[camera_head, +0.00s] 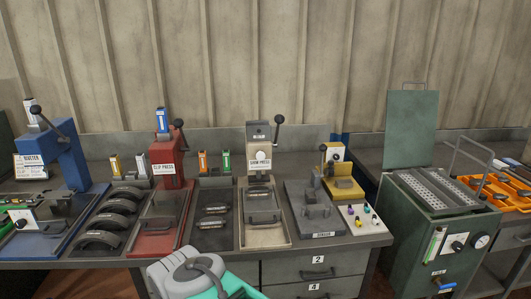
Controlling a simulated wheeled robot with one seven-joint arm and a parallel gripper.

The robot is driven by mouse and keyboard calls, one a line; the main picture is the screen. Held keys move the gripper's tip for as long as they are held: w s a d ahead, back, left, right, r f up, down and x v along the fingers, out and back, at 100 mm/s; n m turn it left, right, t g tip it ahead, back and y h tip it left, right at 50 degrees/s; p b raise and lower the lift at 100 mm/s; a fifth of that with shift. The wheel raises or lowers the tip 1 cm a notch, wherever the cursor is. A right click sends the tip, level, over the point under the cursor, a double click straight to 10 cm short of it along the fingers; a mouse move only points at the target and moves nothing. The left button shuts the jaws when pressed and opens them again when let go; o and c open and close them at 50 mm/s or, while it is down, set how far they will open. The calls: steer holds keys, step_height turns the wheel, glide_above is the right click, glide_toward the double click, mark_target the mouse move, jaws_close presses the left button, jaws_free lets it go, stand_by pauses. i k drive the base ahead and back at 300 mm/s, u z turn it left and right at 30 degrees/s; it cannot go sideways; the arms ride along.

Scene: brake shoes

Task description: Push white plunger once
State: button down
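A small white round knob (259,156), which looks like the white plunger, is on the front of the beige press (258,135) in the middle of the bench. The press has a label under the knob and a black-knobbed lever at its upper right. A second pale round part (336,154) shows on the yellow fixture to the right, so I cannot be sure which is meant. My gripper's fingers are not in view. Only a grey and teal part of my arm shows at the bottom, in front of the bench and well apart from the press.
A red press (166,165) and a blue riveter (68,155) stand to the left, both with levers. A grey fixture (315,205) and small coloured pieces (366,214) lie to the right. A green cabinet (435,235) stands at the far right. Drawers (318,267) are below the bench.

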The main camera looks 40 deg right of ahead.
mark_target(261, 155)
steer(key=z, duration=2.8)
steer(key=i, duration=0.8)
steer(key=u, duration=3.45)
